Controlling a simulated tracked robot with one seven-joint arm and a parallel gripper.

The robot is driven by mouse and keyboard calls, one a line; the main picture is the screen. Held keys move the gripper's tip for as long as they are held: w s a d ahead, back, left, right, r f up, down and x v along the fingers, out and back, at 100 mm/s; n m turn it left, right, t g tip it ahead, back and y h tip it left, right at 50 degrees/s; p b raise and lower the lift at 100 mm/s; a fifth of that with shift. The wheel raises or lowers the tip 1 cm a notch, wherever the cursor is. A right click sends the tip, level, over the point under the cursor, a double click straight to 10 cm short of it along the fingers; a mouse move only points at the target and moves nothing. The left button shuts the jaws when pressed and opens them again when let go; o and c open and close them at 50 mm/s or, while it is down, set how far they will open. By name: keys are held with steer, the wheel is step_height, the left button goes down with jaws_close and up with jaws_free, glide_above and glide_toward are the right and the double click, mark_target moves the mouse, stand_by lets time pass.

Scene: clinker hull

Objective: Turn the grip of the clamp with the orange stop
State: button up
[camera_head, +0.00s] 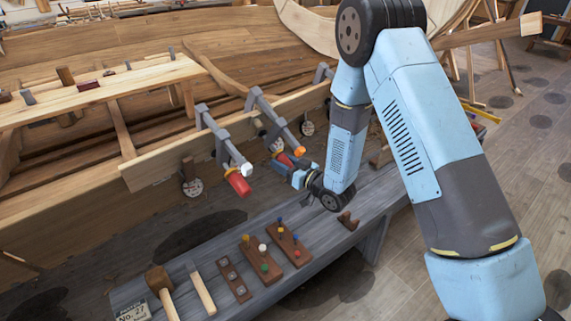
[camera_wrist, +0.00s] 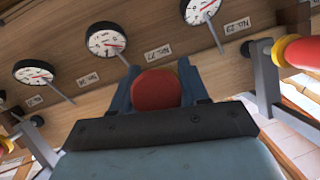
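The clamp with the orange stop (camera_head: 299,152) hangs over the hull's plank in the head view, its grey bar sloping down to the right. Its red grip (camera_head: 285,160) is below the bar, partly hidden by my gripper (camera_head: 301,180). In the wrist view a red round grip end (camera_wrist: 156,90) sits between the two blue-grey fingers of my gripper (camera_wrist: 158,82), one on each side. The fingers look very close to its sides; I cannot tell whether they press on it. The orange stop cannot be made out in the wrist view.
A clamp with a white stop (camera_head: 246,170) and red grip (camera_head: 238,184) is to the left; another red grip (camera_wrist: 302,52) shows at the wrist view's right. Round dials (camera_wrist: 106,40) line the plank. A grey bench (camera_head: 200,262) below holds a mallet (camera_head: 160,286) and peg boards.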

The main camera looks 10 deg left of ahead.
steer(key=c, duration=0.5)
steer(key=shift+o, duration=0.2)
steer(key=shift+d, duration=0.2)
steer(key=shift+a, duration=0.15)
steer(key=shift+t, duration=0.3)
steer(key=shift+a+r+n+t+h, duration=0.1)
steer(key=shift+n+t+h, duration=1.1)
steer(key=shift+t, duration=0.7)
